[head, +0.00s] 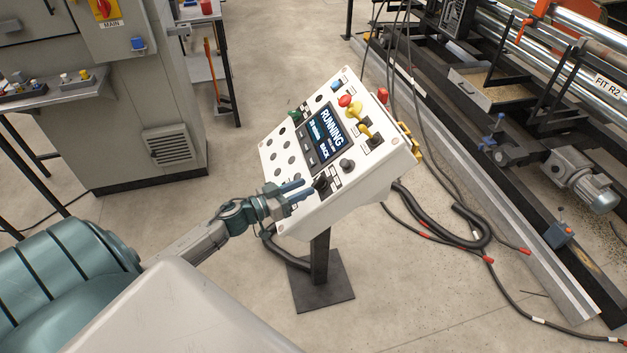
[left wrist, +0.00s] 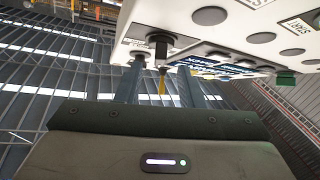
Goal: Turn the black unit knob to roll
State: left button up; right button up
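A white control panel (head: 300,215) stands tilted on a dark post, with a lit screen (head: 324,134) reading "RUNNING" and "BACK". A black knob (head: 322,184) sits near the panel's lower edge. A black knob also shows close up in the left wrist view (left wrist: 160,45), sticking out from the panel face (left wrist: 185,25). My left gripper (head: 307,188) is just beside the lower knob. In the left wrist view its two fingers (left wrist: 159,72) are apart with nothing clamped, and the knob shows between and above them. Which way the knob points is unclear. My right gripper is not in view.
Another dark knob (head: 346,165), a red button (head: 345,100) and yellow levers (head: 361,130) are on the same panel. A grey cabinet (head: 130,120) stands at left. A machine with rollers (head: 590,85) is at right. Black cables (head: 470,245) lie on the floor.

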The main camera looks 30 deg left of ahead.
aim_at(314, 182)
pick_arm(q)
jog(key=p+x, duration=0.1)
jog(key=x, duration=0.2)
jog(key=shift+w+r, duration=0.1)
jog(key=shift+w, duration=0.1)
jog(key=shift+w+d, duration=0.25)
jog(key=shift+w, duration=0.1)
jog(key=c, duration=0.6)
